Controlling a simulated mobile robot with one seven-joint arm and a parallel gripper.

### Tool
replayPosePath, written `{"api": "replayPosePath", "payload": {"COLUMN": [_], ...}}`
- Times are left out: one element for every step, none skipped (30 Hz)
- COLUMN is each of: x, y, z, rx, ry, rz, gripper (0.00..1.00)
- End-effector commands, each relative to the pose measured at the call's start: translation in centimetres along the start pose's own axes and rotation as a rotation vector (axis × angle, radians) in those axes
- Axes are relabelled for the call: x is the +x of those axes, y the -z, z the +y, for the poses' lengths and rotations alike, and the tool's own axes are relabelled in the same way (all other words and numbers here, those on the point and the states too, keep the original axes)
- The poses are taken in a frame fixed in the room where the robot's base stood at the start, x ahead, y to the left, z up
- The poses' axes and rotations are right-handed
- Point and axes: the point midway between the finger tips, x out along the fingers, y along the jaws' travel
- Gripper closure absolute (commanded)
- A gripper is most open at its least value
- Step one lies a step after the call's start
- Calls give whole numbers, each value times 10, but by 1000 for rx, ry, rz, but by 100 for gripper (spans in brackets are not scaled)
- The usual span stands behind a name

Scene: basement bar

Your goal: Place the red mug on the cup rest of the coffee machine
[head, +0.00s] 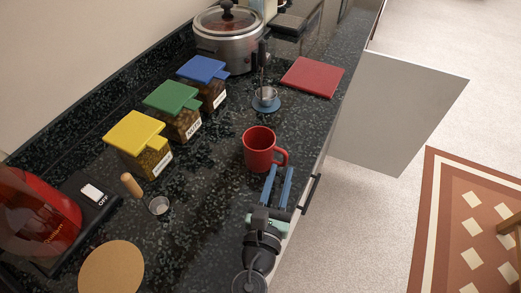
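The red mug (257,151) stands upright on the dark speckled counter near its front edge, with its handle toward the right. My gripper (281,172) is open, its two blue fingers apart and pointing at the handle side of the mug. The fingertips are just below the handle in the picture; I cannot tell whether they touch it. A red rounded appliance (36,213) with a switch marked OFF is cut off by the left edge. I cannot tell whether it is the coffee machine, and no cup rest is clearly visible.
Jars with yellow (134,132), green (171,96) and blue (202,69) lids line the back. A small blue-based cup (266,101), red board (312,77) and steel cooker (229,42) stand beyond the mug. A wooden-handled tool (132,185) and round cork mat (112,268) lie left.

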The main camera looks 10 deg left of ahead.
Motion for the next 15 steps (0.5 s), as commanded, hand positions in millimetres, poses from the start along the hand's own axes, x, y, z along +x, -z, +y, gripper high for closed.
{"api": "replayPosePath", "payload": {"x": [4,7,12,17,21,28,32,36,40,44,46,48,50,51,52], "y": [-1,-1,-1,-1,-1,0,0,0,0,0,0,1,1,1,1], "z": [-1,-1,-2,-2,-2,-3,-3,-3,-3,-3,-3,-3,-3,-3,-3], "rx": [0,0,1,1,1,1,1,1,1,1,1,1,1,1,1], "ry": [1,2,3,3,3,2,2,2,2,2,2,2,2,1,1], "rz": [-1,-1,-2,-2,-2,-2,-2,-2,-2,-2,-2,-1,-1,-1,-1], "gripper": [72,72,72,72,72,72,72,72,72,72,72,72,72,72,72]}}
